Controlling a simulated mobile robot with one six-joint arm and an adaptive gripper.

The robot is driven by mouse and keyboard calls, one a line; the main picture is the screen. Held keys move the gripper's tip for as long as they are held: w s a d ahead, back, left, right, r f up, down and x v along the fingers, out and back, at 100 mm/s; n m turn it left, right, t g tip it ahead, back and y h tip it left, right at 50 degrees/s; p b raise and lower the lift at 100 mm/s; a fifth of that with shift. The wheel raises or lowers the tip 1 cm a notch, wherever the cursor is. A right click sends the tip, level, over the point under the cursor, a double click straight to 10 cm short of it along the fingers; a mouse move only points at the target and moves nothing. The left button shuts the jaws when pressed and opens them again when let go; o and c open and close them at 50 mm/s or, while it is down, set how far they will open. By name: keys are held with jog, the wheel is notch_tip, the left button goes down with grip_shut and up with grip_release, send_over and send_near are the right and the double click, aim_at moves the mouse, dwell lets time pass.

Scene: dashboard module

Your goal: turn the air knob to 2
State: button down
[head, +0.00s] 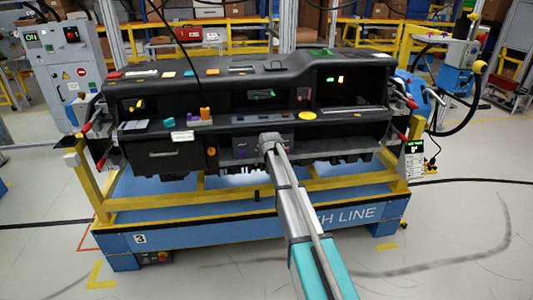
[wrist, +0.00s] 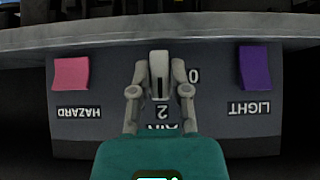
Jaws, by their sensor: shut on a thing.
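The air knob (wrist: 159,66) is a light grey knob with a dark line, on the grey panel (wrist: 110,110) under the dashboard lip. My gripper (wrist: 159,78) has one finger on each side of the knob and is shut on it. In the wrist view the labels appear upside down. The knob's dark line runs upright in the picture, its lower end towards the "2" label (wrist: 162,112). A "0" (wrist: 195,76) shows to the right of the knob. The AIR label is partly hidden by my gripper. In the head view my gripper (head: 268,142) reaches the panel and hides the knob.
A pink HAZARD switch (wrist: 71,74) is left of the knob and a purple LIGHT switch (wrist: 255,68) right, both apart from my fingers. The dashboard (head: 225,90) rests on a yellow frame (head: 150,202) over a blue base (head: 200,235). Floor in front is mostly clear.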

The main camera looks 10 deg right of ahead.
jog(key=shift+w+r, duration=0.1)
jog(key=shift+w, duration=0.25)
jog(key=c, duration=0.6)
grip_release()
jog(key=shift+s+r, duration=0.1)
jog(key=p+v, duration=1.1)
jog(key=v, duration=0.4)
jog(key=shift+s, duration=0.3)
dwell(1.2)
jog(key=shift+d+r, duration=0.1)
dwell(0.4)
